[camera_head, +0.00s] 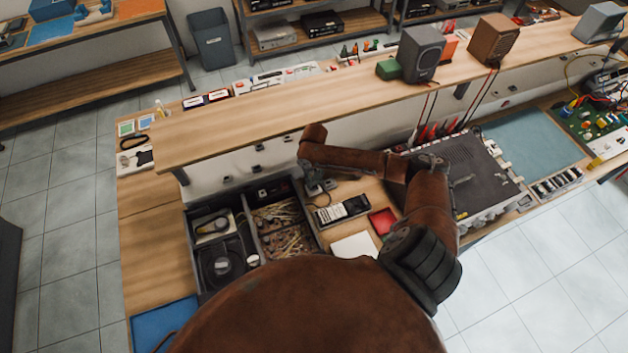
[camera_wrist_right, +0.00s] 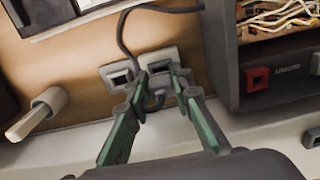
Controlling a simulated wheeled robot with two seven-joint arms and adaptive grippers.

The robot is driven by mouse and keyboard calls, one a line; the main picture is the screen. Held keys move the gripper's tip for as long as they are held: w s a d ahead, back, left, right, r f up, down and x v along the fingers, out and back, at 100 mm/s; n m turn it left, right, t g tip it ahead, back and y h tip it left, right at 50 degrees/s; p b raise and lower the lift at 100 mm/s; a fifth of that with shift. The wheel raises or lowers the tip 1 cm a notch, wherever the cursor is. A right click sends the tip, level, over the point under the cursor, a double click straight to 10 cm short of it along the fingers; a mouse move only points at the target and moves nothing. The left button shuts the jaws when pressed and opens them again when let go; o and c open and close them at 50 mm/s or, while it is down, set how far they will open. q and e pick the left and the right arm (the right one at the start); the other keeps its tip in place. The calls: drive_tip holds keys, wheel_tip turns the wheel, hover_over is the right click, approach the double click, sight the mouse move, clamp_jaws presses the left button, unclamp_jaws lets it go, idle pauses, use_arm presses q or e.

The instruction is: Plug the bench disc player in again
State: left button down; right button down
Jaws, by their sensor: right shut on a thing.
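In the right wrist view, my right gripper (camera_wrist_right: 160,82) has its green-padded fingers closed on a dark plug (camera_wrist_right: 154,101), mostly hidden between them. A dark cord (camera_wrist_right: 122,35) runs near the fingertips and off to the right. Two pale square sockets (camera_wrist_right: 118,75) sit just behind the fingertips; I cannot tell whether the plug touches one. In the head view, my right gripper (camera_head: 318,186) is low by the bench wall, left of a black phone-like meter (camera_head: 343,210). A dark vented hifi unit (camera_head: 467,178) stands on the bench; I cannot tell if it is the disc player. My left gripper is out of view.
A pale peg-like thing (camera_wrist_right: 38,112) sticks out at the left there. A wooden shelf (camera_head: 270,118) overhangs the bench. Speakers (camera_head: 421,53) stand on it.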

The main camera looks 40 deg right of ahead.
drive_tip(key=shift+p, duration=0.3)
idle(0.5)
drive_tip(key=shift+f, duration=0.8)
idle(1.2)
drive_tip(key=shift+f+p, duration=0.25)
drive_tip(key=shift+p, duration=1.25)
idle(3.8)
